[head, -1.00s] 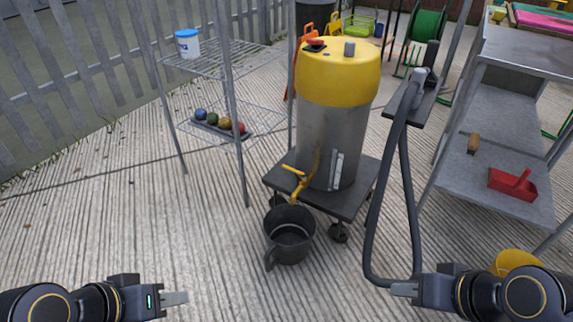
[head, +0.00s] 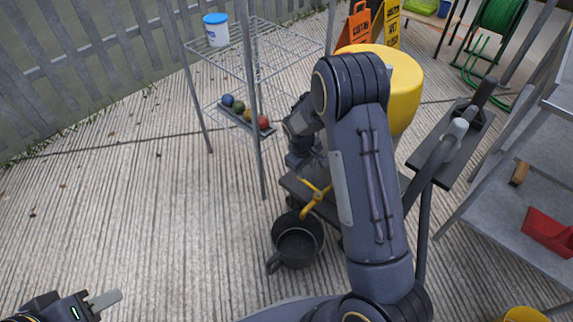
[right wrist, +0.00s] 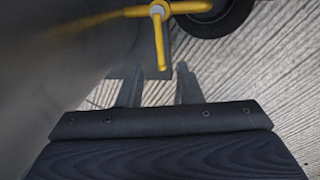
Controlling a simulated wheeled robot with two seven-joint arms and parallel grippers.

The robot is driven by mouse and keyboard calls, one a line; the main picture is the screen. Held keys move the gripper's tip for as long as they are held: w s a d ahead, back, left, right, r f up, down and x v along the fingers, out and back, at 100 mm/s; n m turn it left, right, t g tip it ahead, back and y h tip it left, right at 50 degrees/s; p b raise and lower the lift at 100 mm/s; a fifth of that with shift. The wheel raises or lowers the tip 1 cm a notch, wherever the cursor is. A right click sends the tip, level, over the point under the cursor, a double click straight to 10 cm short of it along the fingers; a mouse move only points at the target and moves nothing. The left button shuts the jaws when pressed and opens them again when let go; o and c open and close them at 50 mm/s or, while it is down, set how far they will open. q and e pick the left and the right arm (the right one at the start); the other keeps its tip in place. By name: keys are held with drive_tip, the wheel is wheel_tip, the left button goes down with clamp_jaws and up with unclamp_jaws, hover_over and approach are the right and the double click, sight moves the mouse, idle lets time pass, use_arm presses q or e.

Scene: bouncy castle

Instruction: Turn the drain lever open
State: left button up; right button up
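The yellow drain lever (head: 315,194) sits low on the front of the vacuum tank (head: 410,95), above a dark bucket (head: 296,262) on the ground. In the right wrist view the lever (right wrist: 158,38) has a crossbar and a handle pointing toward my right gripper (right wrist: 159,70). That gripper is open and empty, its fingers on either side of the line of the handle, with the handle's end close to the fingertips. Contact cannot be told. In the head view my right arm hides much of the tank. My left gripper (head: 105,300) is far off at lower left, its finger gap unclear.
A wire shelf (head: 270,60) with a white tub (head: 216,32) and several balls stands left of the tank. The black hose (head: 425,215) hangs right of my arm. A grey shelf with a red dustpan (head: 548,232) is at right. Ground at left is clear.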

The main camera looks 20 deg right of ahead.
sight(309, 184)
drive_tip(key=f+b, duration=0.1)
drive_tip(key=f, duration=0.1)
drive_tip(key=d+f+b, duration=0.1)
drive_tip(key=f, duration=0.2)
drive_tip(key=w+f+b, duration=0.1)
drive_tip(key=f, duration=0.2)
drive_tip(key=shift+d, duration=0.15)
clamp_jaws()
